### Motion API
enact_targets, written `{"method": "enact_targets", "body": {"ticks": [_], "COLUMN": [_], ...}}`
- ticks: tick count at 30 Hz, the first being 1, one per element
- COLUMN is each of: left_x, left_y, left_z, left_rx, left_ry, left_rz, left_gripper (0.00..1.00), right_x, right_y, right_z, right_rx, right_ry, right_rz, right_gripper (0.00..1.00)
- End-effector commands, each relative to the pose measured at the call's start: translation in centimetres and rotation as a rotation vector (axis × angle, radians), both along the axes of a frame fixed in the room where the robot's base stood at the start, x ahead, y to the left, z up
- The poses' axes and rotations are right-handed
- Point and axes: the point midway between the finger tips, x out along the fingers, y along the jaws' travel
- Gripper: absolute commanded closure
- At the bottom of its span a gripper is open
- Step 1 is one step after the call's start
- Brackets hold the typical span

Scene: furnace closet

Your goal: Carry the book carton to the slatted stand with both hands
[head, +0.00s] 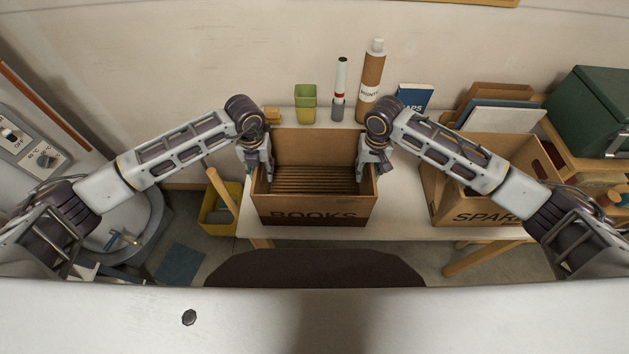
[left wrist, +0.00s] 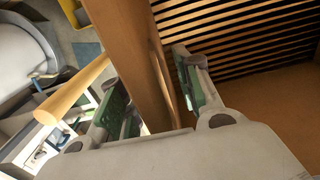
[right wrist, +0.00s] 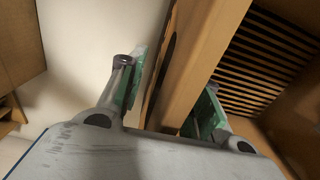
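The book carton (head: 318,213), an open brown box marked BOOKS, stands upright on a pale table, with rows of dark stripes inside. My left gripper (head: 262,172) is at its left wall. In the left wrist view its fingers (left wrist: 152,95) straddle that wall, one inside and one outside, with a gap visible. My right gripper (head: 372,168) is at the right wall. In the right wrist view its fingers (right wrist: 172,95) straddle that wall, the outer finger apart from it. I cannot make out the slatted stand in any view.
A second carton (head: 480,212) marked SPARE-something stands to the right on the pale table (head: 405,205). Behind stand a green cup (head: 305,103), a marker-like tube (head: 340,90), a brown bottle (head: 372,80) and a blue box (head: 414,98). A yellow bin (head: 215,215) is at left.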

Motion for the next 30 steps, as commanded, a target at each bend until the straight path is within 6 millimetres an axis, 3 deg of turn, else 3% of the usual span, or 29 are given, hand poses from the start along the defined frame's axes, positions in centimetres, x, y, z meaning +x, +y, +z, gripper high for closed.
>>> {"method": "enact_targets", "body": {"ticks": [2, 10, 30], "left_x": [0.00, 0.01, 0.05], "left_y": [-0.01, 0.00, 0.00], "left_z": [0.01, 0.03, 0.32], "left_rx": [0.000, 0.000, -0.001], "left_ry": [0.000, 0.000, -0.001], "left_rz": [0.000, 0.000, 0.001], "left_gripper": [0.67, 1.00, 1.00], "right_x": [-0.01, -0.01, 0.03], "right_y": [0.01, 0.02, 0.02], "right_z": [0.01, 0.02, 0.31], "right_rx": [0.000, 0.000, 0.001], "right_ry": [0.000, 0.000, -0.001], "right_rz": [0.000, 0.000, 0.000], "right_gripper": [0.67, 1.00, 1.00]}}
